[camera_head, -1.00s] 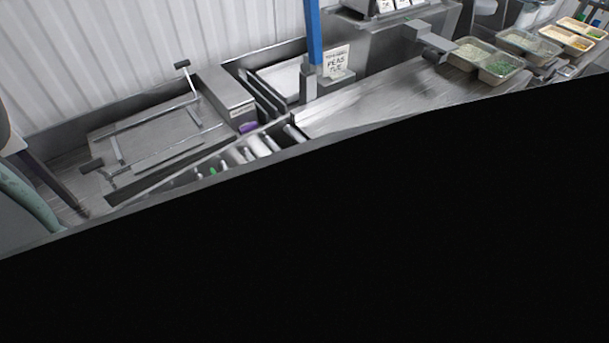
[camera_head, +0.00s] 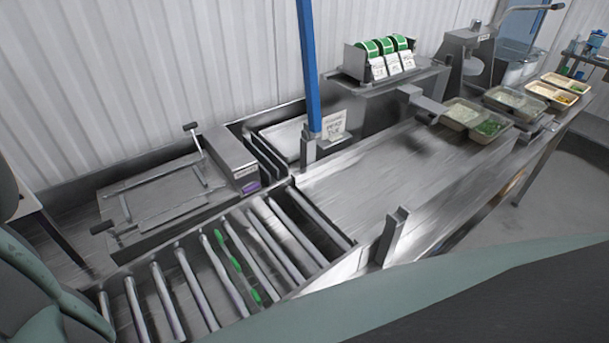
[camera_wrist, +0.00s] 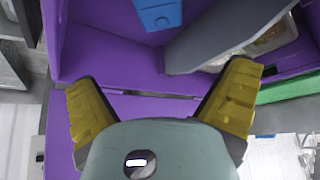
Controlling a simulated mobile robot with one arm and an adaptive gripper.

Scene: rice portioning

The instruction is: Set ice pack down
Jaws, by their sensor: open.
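In the wrist view, a blue ice pack (camera_wrist: 158,13) lies at the top edge inside a purple box (camera_wrist: 115,60); only part of it shows. My gripper (camera_wrist: 162,88) is open, with its yellow-padded fingers spread wide. Nothing sits between the fingers. The ice pack is beyond the fingertips and apart from them. A grey panel (camera_wrist: 225,35) crosses the box to its right. Neither the ice pack nor my gripper shows in the head view.
In the wrist view, a food tray (camera_wrist: 268,42) shows behind the grey panel. In the head view, a roller conveyor (camera_head: 185,285) runs along the front. A bare steel counter (camera_head: 385,175) leads to food trays (camera_head: 487,128) at the right. A blue post (camera_head: 309,65) stands behind.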

